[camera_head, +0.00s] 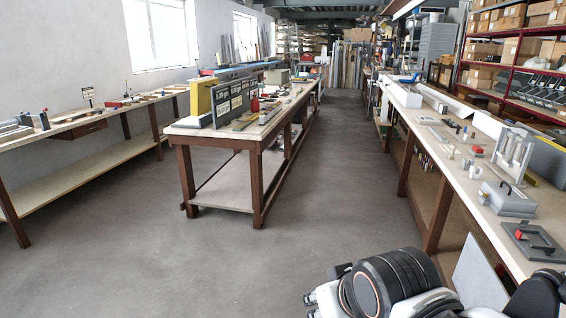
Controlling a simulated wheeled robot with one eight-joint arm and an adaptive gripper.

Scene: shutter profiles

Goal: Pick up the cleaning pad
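I cannot pick out the cleaning pad for certain in the head view; several small items on the benches are too small to name. My arm shows at the bottom right as dark and white links.
A long bench (455,170) runs along the right, with a grey metal box (508,199) and a dark plate with a red part (532,241) near its front. A wooden workbench (222,134) stands in the middle, another bench (72,127) at left. Grey floor (200,265) is clear between them.

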